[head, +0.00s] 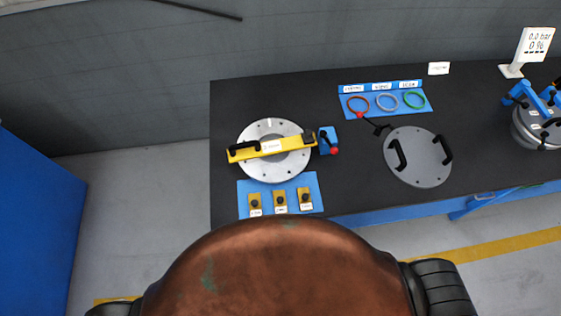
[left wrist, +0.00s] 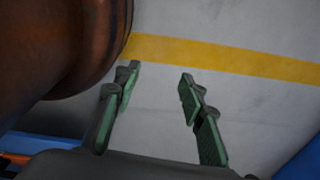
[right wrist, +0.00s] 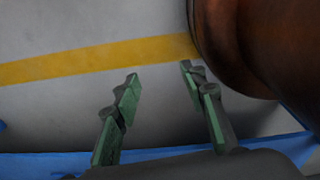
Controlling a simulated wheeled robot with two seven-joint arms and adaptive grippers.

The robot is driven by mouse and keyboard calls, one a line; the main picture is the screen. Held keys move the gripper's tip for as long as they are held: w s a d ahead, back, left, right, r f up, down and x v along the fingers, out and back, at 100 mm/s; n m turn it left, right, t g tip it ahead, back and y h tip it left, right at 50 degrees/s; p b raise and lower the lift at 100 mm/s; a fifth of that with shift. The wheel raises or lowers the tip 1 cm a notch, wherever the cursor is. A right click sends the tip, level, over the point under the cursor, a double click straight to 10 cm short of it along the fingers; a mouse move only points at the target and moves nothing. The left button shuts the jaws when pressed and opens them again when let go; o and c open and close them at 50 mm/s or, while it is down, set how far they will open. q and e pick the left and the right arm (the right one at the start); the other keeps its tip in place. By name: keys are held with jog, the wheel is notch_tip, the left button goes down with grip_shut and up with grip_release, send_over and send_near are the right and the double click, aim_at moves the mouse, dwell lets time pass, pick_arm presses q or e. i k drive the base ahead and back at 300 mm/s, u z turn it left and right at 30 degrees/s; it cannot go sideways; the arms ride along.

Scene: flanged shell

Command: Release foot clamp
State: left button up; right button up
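A round silver flange (head: 260,165) with bolt holes lies at the left of the black table. A yellow bar (head: 272,147) with a black handle and white label lies across it. To its right is a small blue block with a red-knobbed lever (head: 329,142), which looks like a clamp; whether it is locked I cannot tell. My left gripper (left wrist: 157,85) is open and empty above the floor in the left wrist view. My right gripper (right wrist: 160,85) is also open and empty above the floor in the right wrist view. Neither gripper shows in the head view.
A blue mat (head: 280,190) with several yellow tabs lies in front of the flange. A grey lid (head: 412,158) with two black handles lies to the right. A blue tray (head: 415,111) holds coloured rings. A vessel with blue clamps (head: 528,125) and a gauge sign (head: 535,44) stand far right.

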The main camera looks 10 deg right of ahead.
aim_at(323, 134)
jog(key=u, duration=0.05)
jog(key=k, duration=0.5)
jog(key=u, duration=1.45)
jog(key=i, duration=1.1)
jog(key=z, duration=2.6)
